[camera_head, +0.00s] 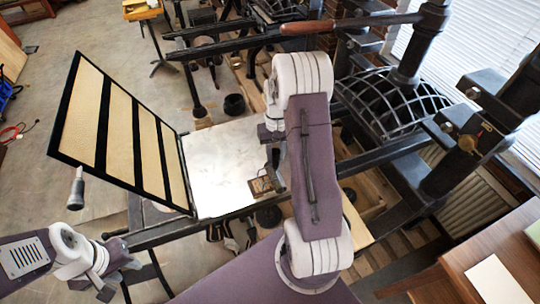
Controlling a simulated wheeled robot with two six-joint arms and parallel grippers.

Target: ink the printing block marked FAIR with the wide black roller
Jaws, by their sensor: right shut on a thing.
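A small wooden printing block (261,187) with raised letters lies at the right edge of the pale press bed (222,160). Its letters are too small to read as FAIR. My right gripper (273,150) is just above and beside the block, shut on a dark thing, which looks like the black roller. My own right arm hides much of it, and I cannot tell whether it touches the block. My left gripper (122,272) is at the lower left, away from the bed. Its fingers are too small to tell open from shut.
A black frame with tan panels (118,135) stands raised at the bed's left edge. The press's long bar with a wooden grip (305,27) crosses behind my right arm. A brown table (515,245) with a white sheet (497,281) stands at the lower right.

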